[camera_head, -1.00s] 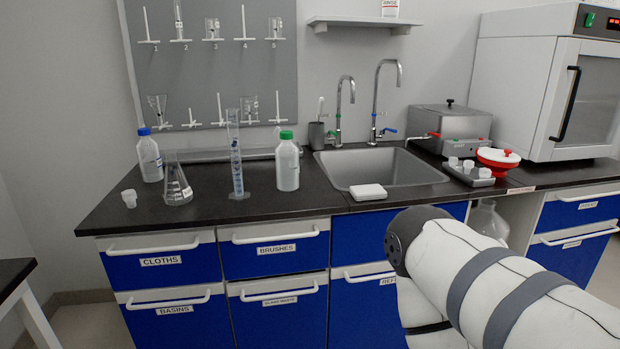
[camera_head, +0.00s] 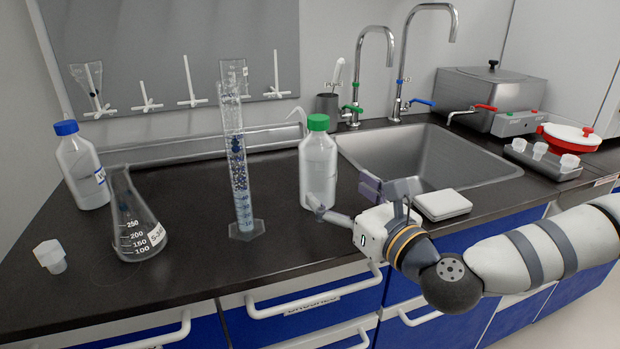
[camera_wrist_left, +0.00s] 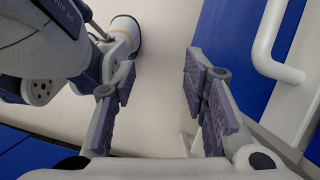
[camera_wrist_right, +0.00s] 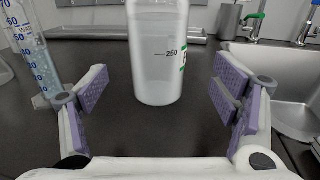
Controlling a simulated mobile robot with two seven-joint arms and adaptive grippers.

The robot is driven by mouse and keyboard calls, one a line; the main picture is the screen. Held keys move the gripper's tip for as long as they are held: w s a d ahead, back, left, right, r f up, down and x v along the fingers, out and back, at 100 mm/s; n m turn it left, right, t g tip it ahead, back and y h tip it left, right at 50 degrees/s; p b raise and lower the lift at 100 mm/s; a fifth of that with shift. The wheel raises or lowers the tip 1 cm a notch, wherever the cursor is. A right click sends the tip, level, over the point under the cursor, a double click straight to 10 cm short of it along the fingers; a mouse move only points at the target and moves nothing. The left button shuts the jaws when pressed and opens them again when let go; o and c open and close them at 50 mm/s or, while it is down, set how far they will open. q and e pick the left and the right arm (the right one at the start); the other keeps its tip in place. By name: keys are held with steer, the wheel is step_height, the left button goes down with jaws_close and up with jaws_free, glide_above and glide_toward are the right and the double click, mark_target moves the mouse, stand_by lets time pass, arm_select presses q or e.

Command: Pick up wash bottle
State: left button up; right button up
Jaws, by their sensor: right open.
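A white translucent bottle with a green cap (camera_head: 318,165) stands upright on the dark counter. My right gripper (camera_head: 343,197) is open and low at the front right of the green-capped bottle. In the right wrist view the bottle body (camera_wrist_right: 158,60) lies ahead, between the two spread fingers (camera_wrist_right: 160,98), with its top out of view. My left gripper (camera_wrist_left: 160,88) is open and empty, away from the counter in front of a blue cabinet.
A graduated cylinder (camera_head: 239,165) stands left of the green-capped bottle. A white box (camera_head: 442,204) and the sink (camera_head: 440,160) lie to the right.

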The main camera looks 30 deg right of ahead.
mark_target(318, 173)
steer(key=w, duration=0.7)
steer(key=shift+w+r, duration=0.15)
steer(key=shift+w, duration=0.1)
steer(key=c, duration=1)
